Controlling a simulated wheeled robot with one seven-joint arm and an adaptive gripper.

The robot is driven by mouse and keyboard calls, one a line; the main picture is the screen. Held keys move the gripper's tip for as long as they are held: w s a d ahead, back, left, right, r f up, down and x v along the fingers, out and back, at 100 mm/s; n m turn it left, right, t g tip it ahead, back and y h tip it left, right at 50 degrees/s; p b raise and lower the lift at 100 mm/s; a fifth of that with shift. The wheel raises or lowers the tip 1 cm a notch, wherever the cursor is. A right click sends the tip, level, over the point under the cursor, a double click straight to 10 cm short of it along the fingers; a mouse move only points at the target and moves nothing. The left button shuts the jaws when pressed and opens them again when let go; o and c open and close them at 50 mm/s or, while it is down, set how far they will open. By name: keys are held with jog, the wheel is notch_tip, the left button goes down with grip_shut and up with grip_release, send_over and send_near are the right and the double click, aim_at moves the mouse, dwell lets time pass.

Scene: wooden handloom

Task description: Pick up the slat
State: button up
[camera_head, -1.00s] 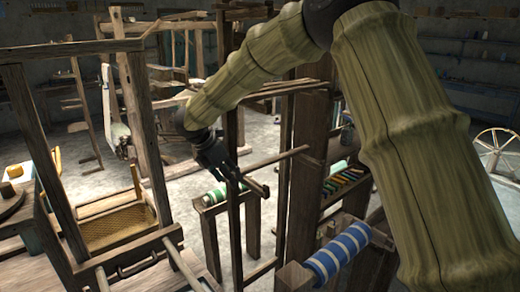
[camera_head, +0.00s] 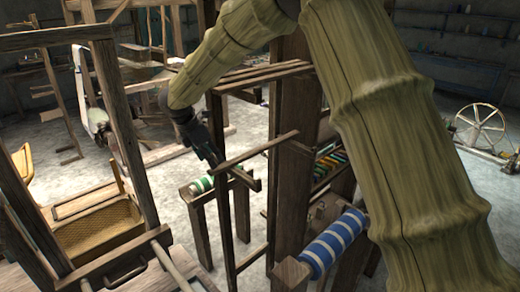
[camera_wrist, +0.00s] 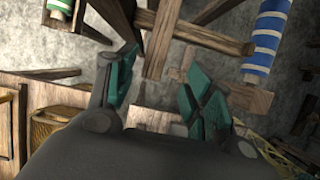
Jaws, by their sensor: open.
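My gripper (camera_head: 214,160) hangs at the end of my arm, by a dark upright post and a thin wooden bar (camera_head: 255,152) in the head view. In the wrist view my gripper (camera_wrist: 162,66) has its two green-padded fingers spread apart. A wooden upright (camera_wrist: 162,38) with a crossing bar (camera_wrist: 207,37) shows beyond and between the fingertips, and nothing is visibly clamped. Which wooden piece is the slat is not certain; the thin bar near the fingertips is a candidate. Contact with it cannot be told.
A blue-striped roll (camera_head: 335,243) and a green-white roll (camera_head: 202,185) rest on wooden supports nearby. A woven basket (camera_head: 100,228) sits at the left, by the loom frame (camera_head: 130,130). A spoked wheel (camera_head: 482,127) stands at the right. Posts crowd the space around my gripper.

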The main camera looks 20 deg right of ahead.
aim_at(218, 168)
jog(key=f, duration=0.1)
jog(key=w+d+f+p, duration=0.1)
jog(key=f+p, duration=0.1)
jog(key=shift+w+d+f, duration=0.2)
jog(key=shift+w+f, duration=0.05)
jog(key=shift+w, duration=0.15)
jog(key=shift+s+d+f, duration=0.15)
jog(key=shift+s+f, duration=0.05)
jog(key=shift+f, duration=0.05)
jog(key=shift+s, duration=0.25)
jog(key=shift+f, duration=0.2)
jog(key=shift+w+f, duration=0.4)
jog(key=shift+w, duration=0.05)
jog(key=shift+s+d+r, duration=0.1)
jog(key=shift+s+r, duration=0.2)
jog(key=c, duration=1.1)
jog(key=shift+w+f, duration=0.1)
jog(key=shift+f, duration=0.05)
jog(key=shift+c, duration=0.2)
